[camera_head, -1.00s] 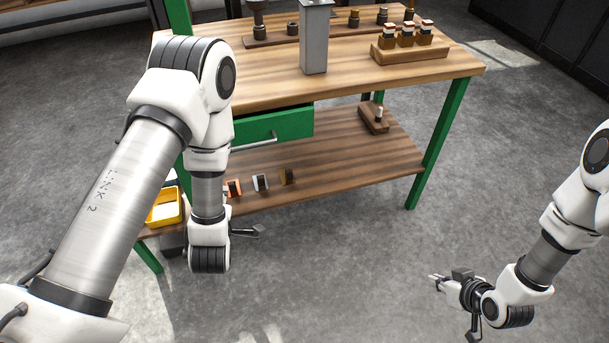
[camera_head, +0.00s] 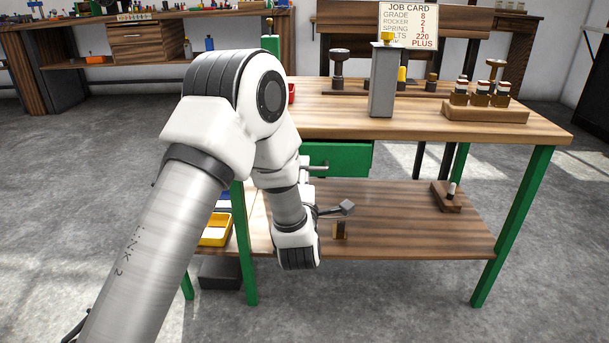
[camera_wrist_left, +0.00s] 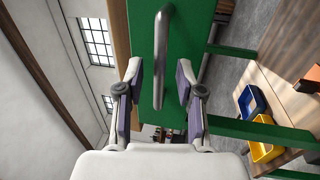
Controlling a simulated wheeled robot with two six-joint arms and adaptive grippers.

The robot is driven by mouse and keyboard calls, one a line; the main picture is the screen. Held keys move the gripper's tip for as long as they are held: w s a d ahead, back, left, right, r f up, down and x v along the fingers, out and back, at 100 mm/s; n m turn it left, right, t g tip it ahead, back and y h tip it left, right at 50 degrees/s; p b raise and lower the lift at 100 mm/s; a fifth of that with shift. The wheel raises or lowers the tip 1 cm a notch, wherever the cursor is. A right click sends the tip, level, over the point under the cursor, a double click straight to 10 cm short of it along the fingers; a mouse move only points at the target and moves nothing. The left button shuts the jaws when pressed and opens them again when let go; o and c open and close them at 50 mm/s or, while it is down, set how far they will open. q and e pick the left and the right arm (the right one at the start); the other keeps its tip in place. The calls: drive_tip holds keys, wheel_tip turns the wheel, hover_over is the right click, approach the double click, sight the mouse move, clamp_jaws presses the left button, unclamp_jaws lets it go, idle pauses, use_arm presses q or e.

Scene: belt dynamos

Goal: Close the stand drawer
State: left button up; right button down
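The stand drawer (camera_head: 345,158) is a green front under the wooden top of the stand, partly hidden by my left arm in the head view. It seems to stand out a little from under the top. Its grey bar handle (camera_head: 316,167) shows beside my arm. In the left wrist view the handle (camera_wrist_left: 160,60) runs lengthwise across the green front (camera_wrist_left: 182,25). My left gripper (camera_wrist_left: 158,78) is open, with one finger on each side of the handle; contact is not clear. My right gripper is out of view.
The stand's lower shelf (camera_head: 400,215) holds a small wooden block (camera_head: 447,196) and a yellow bin (camera_head: 215,230). A grey post (camera_head: 383,85) and a wooden rack (camera_head: 485,112) stand on top. A job card (camera_head: 408,25) is behind. Floor at right is clear.

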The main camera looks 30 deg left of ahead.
use_arm(q)
drive_tip(key=shift+x, duration=0.8)
clamp_jaws()
drive_tip(key=x, duration=0.4)
drive_tip(key=shift+w+f, duration=0.1)
drive_tip(key=shift+f, duration=0.3)
drive_tip(key=shift+r, duration=0.15)
drive_tip(key=shift+c, duration=0.9)
unclamp_jaws()
drive_tip(key=shift+o, duration=0.9)
drive_tip(key=shift+w+a, duration=0.1)
drive_tip(key=v, duration=1.2)
